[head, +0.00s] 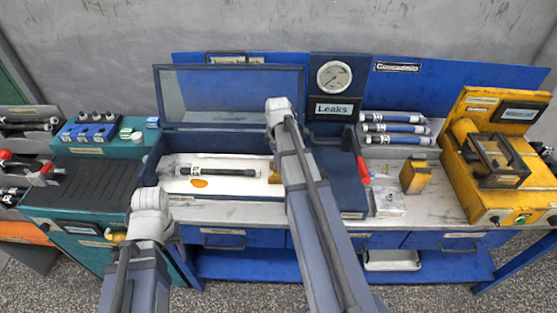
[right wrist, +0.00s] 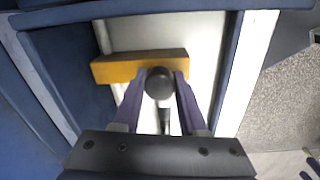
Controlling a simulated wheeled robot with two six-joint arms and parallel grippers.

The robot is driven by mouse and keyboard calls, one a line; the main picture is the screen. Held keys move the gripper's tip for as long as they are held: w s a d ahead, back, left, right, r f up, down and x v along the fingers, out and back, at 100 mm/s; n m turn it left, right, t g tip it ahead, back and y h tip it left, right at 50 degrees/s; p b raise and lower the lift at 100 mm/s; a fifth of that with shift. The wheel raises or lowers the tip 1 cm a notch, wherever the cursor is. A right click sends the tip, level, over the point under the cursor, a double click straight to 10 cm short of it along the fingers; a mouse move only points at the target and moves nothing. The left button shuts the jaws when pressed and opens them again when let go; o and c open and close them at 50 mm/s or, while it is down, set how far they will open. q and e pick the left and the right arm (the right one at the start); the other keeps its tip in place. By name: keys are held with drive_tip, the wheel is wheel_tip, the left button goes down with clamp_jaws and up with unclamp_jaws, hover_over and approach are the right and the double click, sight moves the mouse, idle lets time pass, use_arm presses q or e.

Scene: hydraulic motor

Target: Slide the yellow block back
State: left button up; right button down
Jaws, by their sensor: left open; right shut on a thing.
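The yellow block (right wrist: 110,68) lies across the inside of a blue-walled tray (right wrist: 245,70) in the right wrist view. In the head view it shows as a small yellow patch (head: 275,179) at the right end of the tray, mostly hidden by my right arm. My right gripper (right wrist: 160,80) is shut on a dark round knob (right wrist: 158,84) at the block's edge. Whether the knob belongs to the block is unclear. My left gripper (head: 151,200) is open at the tray's front left; its fingers are hard to make out.
A black rod (head: 230,172) and an orange oval (head: 199,183) lie in the tray, under a raised clear lid (head: 225,95). A teal bench (head: 85,195) is at left.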

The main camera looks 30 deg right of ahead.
drive_tip(key=shift+d, duration=0.1)
drive_tip(key=s+d, duration=0.1)
drive_tip(key=d, duration=0.1)
drive_tip(key=s+d, duration=0.1)
drive_tip(key=d, duration=0.1)
drive_tip(key=shift+s, duration=0.2)
drive_tip(key=shift+w+a, duration=0.1)
drive_tip(key=c, duration=0.9)
unclamp_jaws()
drive_tip(key=o, duration=0.4)
drive_tip(key=shift+o, duration=0.2)
drive_tip(key=shift+r, duration=0.1)
